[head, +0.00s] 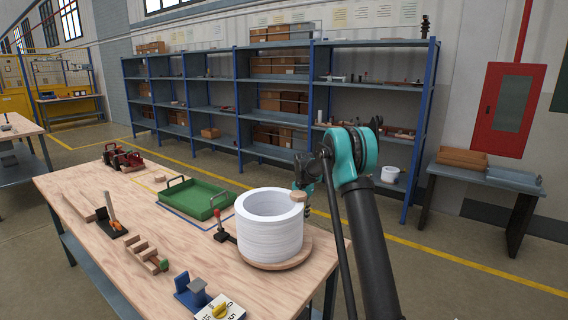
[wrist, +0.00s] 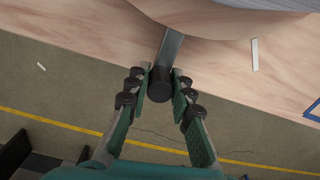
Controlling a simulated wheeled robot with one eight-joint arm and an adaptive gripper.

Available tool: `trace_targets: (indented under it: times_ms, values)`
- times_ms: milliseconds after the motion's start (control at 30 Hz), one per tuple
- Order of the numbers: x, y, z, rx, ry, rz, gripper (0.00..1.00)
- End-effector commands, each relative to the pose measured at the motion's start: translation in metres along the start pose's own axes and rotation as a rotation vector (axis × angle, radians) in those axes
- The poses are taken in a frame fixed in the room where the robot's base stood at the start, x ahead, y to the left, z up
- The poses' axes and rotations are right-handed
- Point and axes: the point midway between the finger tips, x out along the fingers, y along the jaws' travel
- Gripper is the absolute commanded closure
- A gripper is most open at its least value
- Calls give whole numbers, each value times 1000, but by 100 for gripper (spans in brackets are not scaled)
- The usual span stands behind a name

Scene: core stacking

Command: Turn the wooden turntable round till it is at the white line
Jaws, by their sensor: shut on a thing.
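The wooden turntable (head: 268,262) is a round disc near the table's right edge, with a large white ring-shaped cylinder (head: 268,232) on it. In the wrist view the turntable's rim (wrist: 215,24) is at the top, and a grey metal handle (wrist: 168,48) sticks out from it, ending in a dark round knob (wrist: 159,88). My gripper (wrist: 160,85) has its fingers on both sides of this knob, shut on it. A short white line (wrist: 255,54) lies on the table, apart from the handle and to its right. In the head view my gripper (head: 304,186) is partly hidden behind the cylinder.
A dark stand with a red knob (head: 218,225) stands left of the turntable. A green tray (head: 196,203) lies behind it inside a blue outline. A white box with a yellow dial (head: 220,309), a blue block and wooden parts lie nearer. The table's middle has bare room.

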Motion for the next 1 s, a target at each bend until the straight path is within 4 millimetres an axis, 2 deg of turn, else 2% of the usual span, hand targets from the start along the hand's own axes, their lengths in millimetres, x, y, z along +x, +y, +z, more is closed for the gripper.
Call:
trace_targets:
  times_ms: [433, 1000]
  values:
    - [0, -26, -1, 0, 0, -1, 100]
    - [0, -33, -1, 0, 0, -1, 100]
